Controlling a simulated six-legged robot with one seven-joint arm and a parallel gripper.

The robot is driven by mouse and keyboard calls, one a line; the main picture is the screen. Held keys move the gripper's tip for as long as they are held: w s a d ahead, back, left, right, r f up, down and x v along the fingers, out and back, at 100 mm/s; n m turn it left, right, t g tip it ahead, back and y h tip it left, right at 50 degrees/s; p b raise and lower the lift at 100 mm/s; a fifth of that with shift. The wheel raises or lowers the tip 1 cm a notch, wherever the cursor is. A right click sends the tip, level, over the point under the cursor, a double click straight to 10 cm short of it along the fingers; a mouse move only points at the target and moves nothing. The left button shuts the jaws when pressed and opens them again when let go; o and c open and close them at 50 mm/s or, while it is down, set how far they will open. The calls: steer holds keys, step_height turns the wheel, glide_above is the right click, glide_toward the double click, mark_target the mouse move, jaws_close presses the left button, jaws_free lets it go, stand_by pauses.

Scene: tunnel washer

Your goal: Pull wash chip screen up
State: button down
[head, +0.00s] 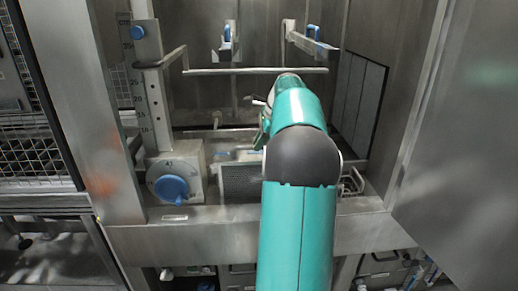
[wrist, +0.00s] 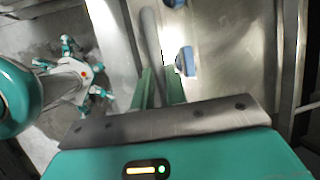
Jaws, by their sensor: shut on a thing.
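My gripper is hidden behind my arm in the head view, near the right half of a horizontal metal bar (head: 245,71). In the wrist view, its two green fingers (wrist: 160,88) are shut on this grey bar (wrist: 150,40). The bar spans the upper part of the metal bay and lies level. A grey perforated screen box (head: 240,184) sits low in the bay, partly covered by my arm. Whether the bar is joined to this screen cannot be told.
Two brackets with blue ends, left (head: 227,38) and right (head: 312,36), stand behind the bar. A scaled post (head: 136,90) and a box with a blue knob (head: 172,188) are at left. A steel panel (head: 462,150) bounds the right side. A metal ledge (head: 190,237) runs along the front.

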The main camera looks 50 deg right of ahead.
steer(key=shift+f, duration=0.1)
steer(key=c, duration=1.7)
jaws_free()
steer(key=v, duration=1.3)
steer(key=shift+s+r, duration=0.2)
steer(key=shift+r, duration=0.15)
